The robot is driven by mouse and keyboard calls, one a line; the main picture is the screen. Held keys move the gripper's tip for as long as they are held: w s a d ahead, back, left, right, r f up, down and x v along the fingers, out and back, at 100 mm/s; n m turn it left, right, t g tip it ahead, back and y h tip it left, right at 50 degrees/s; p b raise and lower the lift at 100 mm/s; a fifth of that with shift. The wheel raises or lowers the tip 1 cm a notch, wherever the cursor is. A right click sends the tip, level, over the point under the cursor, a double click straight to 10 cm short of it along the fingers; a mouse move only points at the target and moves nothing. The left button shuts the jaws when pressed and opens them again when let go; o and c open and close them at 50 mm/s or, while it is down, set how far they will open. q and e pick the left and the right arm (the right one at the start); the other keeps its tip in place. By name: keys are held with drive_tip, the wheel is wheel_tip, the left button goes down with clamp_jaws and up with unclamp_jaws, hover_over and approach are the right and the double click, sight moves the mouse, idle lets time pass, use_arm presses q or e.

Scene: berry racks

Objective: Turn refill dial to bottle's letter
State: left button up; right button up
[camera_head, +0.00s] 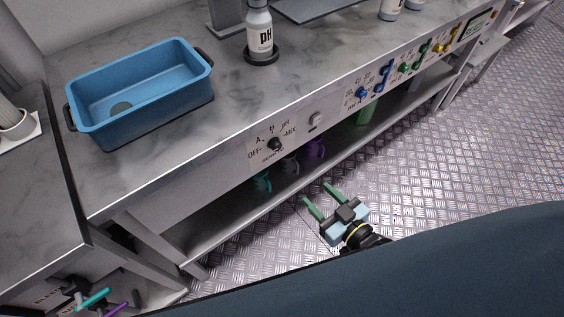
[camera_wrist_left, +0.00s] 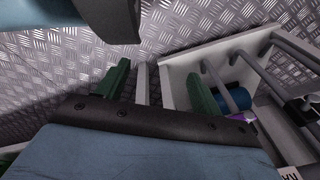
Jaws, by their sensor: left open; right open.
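The refill dial (camera_head: 274,144) is a small dark knob on a white plate on the bench front. Its marks include OFF, A, pH and MIX; one mark is too small to read, and I cannot tell where the knob points. A white bottle lettered pH (camera_head: 260,36) stands upright on a black round base on the bench top. My right gripper (camera_head: 316,192) is open and empty, with green fingers, below and right of the dial and apart from it. My left gripper (camera_wrist_left: 158,70) is open in the left wrist view, with no object clearly between its fingers.
A blue tub (camera_head: 143,120) sits on the bench top at the left. A switch (camera_head: 315,121) and blue (camera_head: 362,93), green (camera_head: 404,68) and yellow (camera_head: 438,48) knobs line the front to the right. The metal floor is clear.

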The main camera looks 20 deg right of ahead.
drive_tip(key=t+y+b, duration=0.1)
drive_tip(key=t, duration=0.1)
approach(278, 147)
drive_tip(key=b+x, duration=0.2)
drive_tip(key=x, duration=0.5)
drive_tip(key=shift+w+a, duration=0.1)
drive_tip(key=shift+w, duration=0.2)
use_arm(q)
drive_tip(key=w+r, duration=0.4)
drive_tip(key=w, duration=0.2)
drive_tip(key=shift+w+d+r+t, duration=0.15)
drive_tip(key=shift+r+t, duration=0.15)
drive_tip(key=shift+r, duration=0.05)
use_arm(e)
drive_tip(key=shift+w+a, duration=0.15)
drive_tip(key=shift+w, duration=0.15)
drive_tip(key=shift+c, duration=0.2)
drive_tip(key=c, duration=0.9)
